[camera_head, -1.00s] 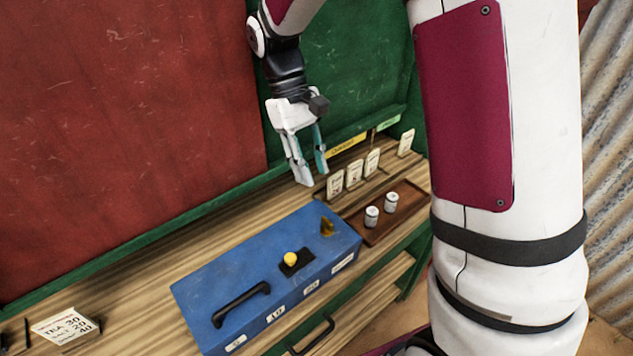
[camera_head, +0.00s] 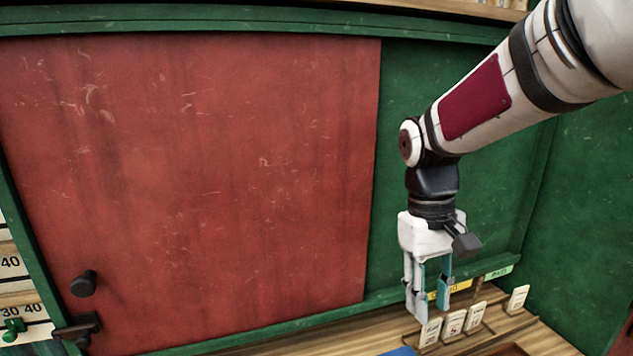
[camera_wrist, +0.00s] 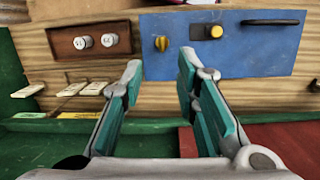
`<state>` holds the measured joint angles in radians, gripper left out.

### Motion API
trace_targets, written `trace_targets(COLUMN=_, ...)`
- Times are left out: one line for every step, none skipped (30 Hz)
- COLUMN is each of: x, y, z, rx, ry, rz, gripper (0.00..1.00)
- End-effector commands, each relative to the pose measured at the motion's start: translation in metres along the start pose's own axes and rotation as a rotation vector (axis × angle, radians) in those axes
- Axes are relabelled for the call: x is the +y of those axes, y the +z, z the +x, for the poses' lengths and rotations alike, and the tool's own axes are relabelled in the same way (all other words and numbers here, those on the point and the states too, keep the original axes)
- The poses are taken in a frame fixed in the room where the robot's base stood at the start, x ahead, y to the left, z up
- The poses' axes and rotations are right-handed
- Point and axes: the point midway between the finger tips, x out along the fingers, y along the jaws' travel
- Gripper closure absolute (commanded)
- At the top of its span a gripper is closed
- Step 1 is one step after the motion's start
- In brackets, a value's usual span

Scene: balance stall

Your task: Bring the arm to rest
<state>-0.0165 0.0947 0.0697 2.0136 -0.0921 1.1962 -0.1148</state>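My gripper (camera_head: 428,290) hangs fingers-down in the head view, in front of the green back panel and above the small white cards. Its two fingers are spread apart with nothing between them. In the wrist view the open fingers (camera_wrist: 160,85) point toward the counter, with the blue box (camera_wrist: 270,60) beyond them to the right and the wooden tray (camera_wrist: 62,42) beyond to the left. My arm reaches in from the upper right of the head view.
A red sliding panel (camera_head: 200,180) with a dark knob (camera_head: 84,284) covers the left of the stall. White cards (camera_head: 453,325) stand on the counter below my gripper. Two small weights (camera_wrist: 96,41) stand in the tray. The yellow button (camera_wrist: 214,31) is on the box.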

Motion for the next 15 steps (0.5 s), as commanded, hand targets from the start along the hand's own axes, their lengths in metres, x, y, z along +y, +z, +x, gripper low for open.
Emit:
trace_targets(x=-0.001, y=0.013, z=-0.01, rx=0.049, ry=0.005, rz=0.019, gripper=0.72)
trace_targets(x=-0.001, y=0.02, z=-0.015, rx=0.074, ry=0.006, rz=0.03, gripper=0.72)
trace_targets(x=-0.002, y=0.029, z=-0.02, rx=0.109, ry=0.008, rz=0.045, gripper=0.72)
trace_targets(x=-0.002, y=0.036, z=-0.024, rx=0.133, ry=0.009, rz=0.056, gripper=0.72)
trace_targets(x=-0.003, y=0.043, z=-0.027, rx=0.158, ry=0.01, rz=0.067, gripper=0.72)
trace_targets(x=-0.003, y=0.052, z=-0.031, rx=0.193, ry=0.011, rz=0.082, gripper=0.72)
trace_targets(x=-0.004, y=0.059, z=-0.034, rx=0.219, ry=0.012, rz=0.092, gripper=0.72)
trace_targets(x=-0.005, y=0.065, z=-0.036, rx=0.245, ry=0.012, rz=0.103, gripper=0.72)
trace_targets(x=-0.006, y=0.074, z=-0.038, rx=0.277, ry=0.011, rz=0.118, gripper=0.72)
trace_targets(x=-0.007, y=0.081, z=-0.04, rx=0.304, ry=0.011, rz=0.129, gripper=0.72)
trace_targets(x=-0.008, y=0.087, z=-0.041, rx=0.33, ry=0.01, rz=0.14, gripper=0.72)
trace_targets(x=-0.009, y=0.096, z=-0.043, rx=0.364, ry=0.009, rz=0.154, gripper=0.72)
trace_targets(x=-0.01, y=0.102, z=-0.043, rx=0.39, ry=0.008, rz=0.164, gripper=0.72)
trace_targets(x=-0.011, y=0.108, z=-0.044, rx=0.415, ry=0.007, rz=0.174, gripper=0.72)
trace_targets(x=-0.012, y=0.115, z=-0.044, rx=0.449, ry=0.006, rz=0.187, gripper=0.72)
